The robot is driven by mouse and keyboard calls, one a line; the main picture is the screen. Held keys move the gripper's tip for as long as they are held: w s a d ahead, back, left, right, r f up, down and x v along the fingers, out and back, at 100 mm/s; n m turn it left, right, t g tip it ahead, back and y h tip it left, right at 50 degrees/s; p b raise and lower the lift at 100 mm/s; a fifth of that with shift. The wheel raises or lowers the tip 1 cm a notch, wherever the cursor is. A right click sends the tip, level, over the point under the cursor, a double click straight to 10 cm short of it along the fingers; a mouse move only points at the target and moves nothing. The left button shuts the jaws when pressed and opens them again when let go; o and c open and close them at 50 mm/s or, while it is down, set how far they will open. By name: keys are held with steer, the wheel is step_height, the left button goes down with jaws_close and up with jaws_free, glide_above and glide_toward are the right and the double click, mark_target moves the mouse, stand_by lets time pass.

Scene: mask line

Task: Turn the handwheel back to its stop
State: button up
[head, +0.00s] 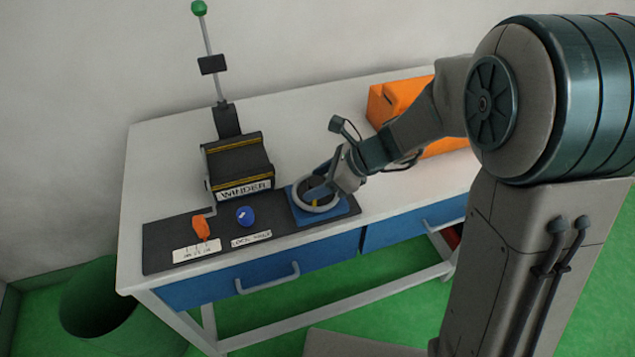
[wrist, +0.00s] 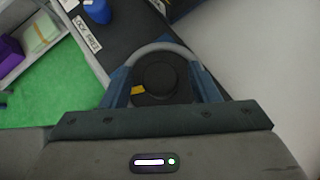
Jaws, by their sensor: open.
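The handwheel (head: 302,204) is a light grey ring around a dark hub on a blue base plate, at the right end of the dark panel. A yellow mark shows on it. In the wrist view the grey rim (wrist: 166,48) arcs over the dark hub, with the yellow mark at the hub's left. My gripper (head: 338,182) is at the wheel's right side, close over it. In the wrist view its blue-grey fingers (wrist: 163,92) are spread on either side of the hub. The near part of the wheel is hidden by my gripper body. Contact with the rim cannot be told.
On the panel (head: 160,235) are an orange lever (head: 201,228) and a blue knob (head: 244,215). A black unit labelled WINDER (head: 238,165) with a green-topped pole stands behind. An orange box (head: 400,98) stands behind my arm. A green bin (head: 108,305) stands at the left.

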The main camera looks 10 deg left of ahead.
steer(key=shift+a+f, duration=0.25)
steer(key=c, duration=1)
steer(key=shift+o, duration=0.2)
